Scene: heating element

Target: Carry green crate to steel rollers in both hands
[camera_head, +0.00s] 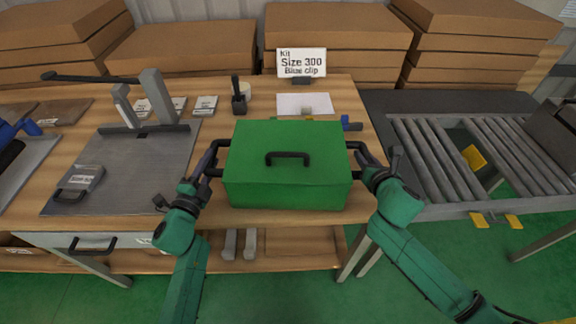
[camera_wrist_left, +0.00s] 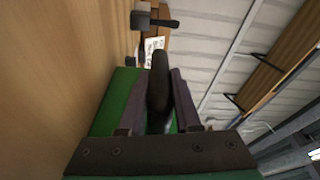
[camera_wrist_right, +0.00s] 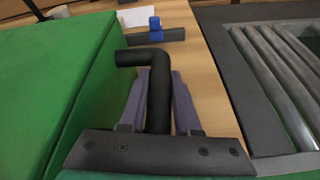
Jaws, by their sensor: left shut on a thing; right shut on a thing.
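The green crate (camera_head: 288,185) is a closed box with a black handle on its lid and a black handle on each side. It is at the front middle of the wooden table in the head view; I cannot tell whether it touches the top. My left gripper (camera_head: 197,172) is shut on its left side handle, which shows between the fingers in the left wrist view (camera_wrist_left: 159,85). My right gripper (camera_head: 372,167) is shut on the right side handle, which shows in the right wrist view (camera_wrist_right: 158,90). The steel rollers (camera_head: 455,160) stand to the right of the table.
A sign (camera_head: 302,62) and a small black tool (camera_head: 238,98) stand behind the crate. A grey metal plate with a fixture (camera_head: 125,175) lies at left. Cardboard boxes (camera_head: 335,35) line the back. A yellow piece (camera_head: 474,157) sits among the rollers. A dark frame edges the rollers.

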